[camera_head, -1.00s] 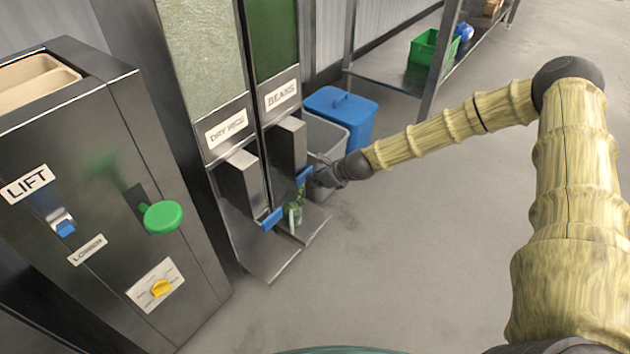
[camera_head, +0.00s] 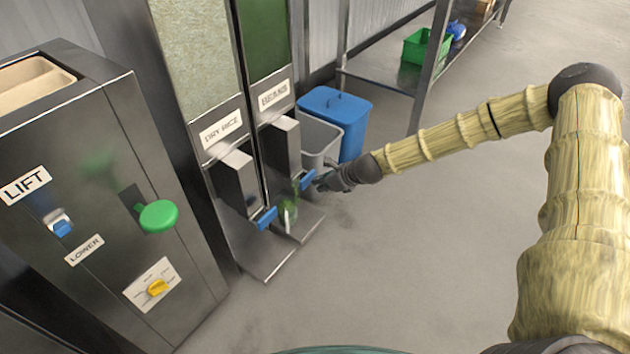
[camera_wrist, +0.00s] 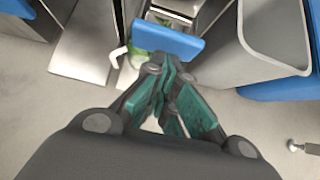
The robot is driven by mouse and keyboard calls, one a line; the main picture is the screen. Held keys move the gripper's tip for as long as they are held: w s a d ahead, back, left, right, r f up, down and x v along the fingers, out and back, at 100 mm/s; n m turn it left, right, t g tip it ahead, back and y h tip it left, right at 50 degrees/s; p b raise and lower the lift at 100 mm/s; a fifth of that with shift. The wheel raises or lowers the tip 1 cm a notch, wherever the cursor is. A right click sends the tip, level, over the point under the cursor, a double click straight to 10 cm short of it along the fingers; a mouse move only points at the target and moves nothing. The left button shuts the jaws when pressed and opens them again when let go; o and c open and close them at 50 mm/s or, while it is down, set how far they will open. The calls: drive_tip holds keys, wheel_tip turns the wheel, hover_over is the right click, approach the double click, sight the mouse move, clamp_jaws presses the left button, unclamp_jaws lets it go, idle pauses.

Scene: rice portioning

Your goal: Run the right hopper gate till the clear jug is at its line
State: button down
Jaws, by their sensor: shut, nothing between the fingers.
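The right hopper (camera_head: 267,45), labelled BEANS, has a green-filled window and a metal chute (camera_head: 281,148). Its blue gate paddle (camera_head: 307,181) sticks out at the chute's lower end and also shows in the wrist view (camera_wrist: 168,40). The clear jug (camera_head: 288,213) stands upright below the chute, with green showing in it; its line cannot be made out. In the wrist view the jug (camera_wrist: 134,60) is partly hidden behind the paddle and my fingers. My gripper (camera_head: 322,183) is shut and empty, its fingertips (camera_wrist: 166,73) close at the paddle; I cannot tell whether they touch.
The left hopper (camera_head: 195,50), labelled DRY RICE, has its own blue paddle (camera_head: 265,217). A grey bin (camera_head: 320,137) and a blue lidded bin (camera_head: 345,105) stand behind my gripper. The lift cabinet (camera_head: 90,190) is at left. The floor in front is clear.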

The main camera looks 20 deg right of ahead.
drive_tip(key=p+v, duration=0.3)
drive_tip(key=v, duration=0.6)
drive_tip(key=shift+s, duration=0.1)
idle(0.8)
drive_tip(key=s+a+f+n+g+h, duration=0.1)
drive_tip(key=s+a+f+n+g, duration=0.1)
drive_tip(key=s+a+f+n, duration=0.6)
drive_tip(key=s+a+f+n+g+h, duration=0.1)
drive_tip(key=s+a+f+n+g, duration=0.3)
drive_tip(key=s, duration=0.7)
drive_tip(key=s+d+f+n+g+h, duration=0.1)
drive_tip(key=s+f+n, duration=0.1)
drive_tip(key=s+n, duration=0.75)
drive_tip(key=s+d+f+n+h, duration=0.2)
drive_tip(key=s+n, duration=0.5)
drive_tip(key=s, duration=0.5)
wheel_tip(320, 180, up, 31)
drive_tip(key=p, duration=3)
drive_tip(key=shift+s+f+p, duration=0.2)
drive_tip(key=shift+s+p, duration=0.1)
drive_tip(key=shift+s, duration=0.1)
